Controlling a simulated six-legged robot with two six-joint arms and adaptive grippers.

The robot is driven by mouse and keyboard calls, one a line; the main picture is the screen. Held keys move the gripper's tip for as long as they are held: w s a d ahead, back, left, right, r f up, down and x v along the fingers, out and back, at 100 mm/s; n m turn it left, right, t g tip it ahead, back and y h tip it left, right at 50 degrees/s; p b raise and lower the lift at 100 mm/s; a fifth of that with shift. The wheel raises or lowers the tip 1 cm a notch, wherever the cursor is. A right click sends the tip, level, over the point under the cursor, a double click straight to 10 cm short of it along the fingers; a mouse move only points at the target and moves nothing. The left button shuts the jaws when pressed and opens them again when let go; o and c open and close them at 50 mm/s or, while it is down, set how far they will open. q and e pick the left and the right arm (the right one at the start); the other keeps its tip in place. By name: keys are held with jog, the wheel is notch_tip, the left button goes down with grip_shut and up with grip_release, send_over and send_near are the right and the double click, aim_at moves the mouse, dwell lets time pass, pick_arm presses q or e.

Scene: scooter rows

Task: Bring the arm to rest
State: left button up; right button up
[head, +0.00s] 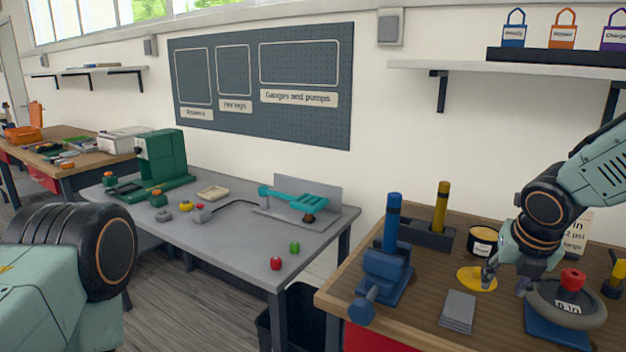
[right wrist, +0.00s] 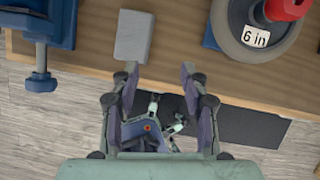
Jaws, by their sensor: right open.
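My right gripper (head: 505,281) is open and empty, with its fingers pointing down at the wooden bench (head: 420,318). In the head view its fingers overlap the edge of a flat yellow disc (head: 474,279) and sit left of a grey wheel (head: 568,304) marked "6 in". The right wrist view shows the two fingers (right wrist: 159,82) spread apart with nothing between them, in line with the bench's front edge (right wrist: 275,97). The wheel (right wrist: 230,32) is up and to the right there. My left arm shows at the lower left, but its gripper is out of view.
A blue vise (head: 386,277), a grey block (head: 457,311), a tin (head: 484,242) and a holder with blue and yellow cylinders (head: 427,235) stand on the bench. A grey table (head: 240,245) with small parts stands left, across a gap holding a black bin (head: 298,318).

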jog(key=s+a+f+m+g+y, duration=0.2)
jog(key=s+a+f+m, duration=0.5)
jog(key=f, duration=0.4)
jog(key=s+a+f+m+g+y, duration=0.1)
jog(key=s+a+f+m, duration=0.3)
jog(key=s+f+m, duration=0.7)
pick_arm(q)
jog(key=f+b, duration=0.4)
jog(key=shift+w+d+f, duration=0.1)
jog(key=shift+w+f, duration=0.05)
jog(key=shift+w, duration=0.05)
pick_arm(e)
jog(key=s+f+m, duration=0.6)
jog(key=s+m, duration=0.1)
jog(key=s, duration=0.1)
jog(key=s+f+m+g+h, duration=0.1)
jog(key=s+f+m, duration=0.5)
jog(key=s+m, duration=0.1)
jog(key=shift+s+f+g, duration=0.2)
jog(key=shift+s+g, duration=0.1)
jog(key=shift+s, duration=0.6)
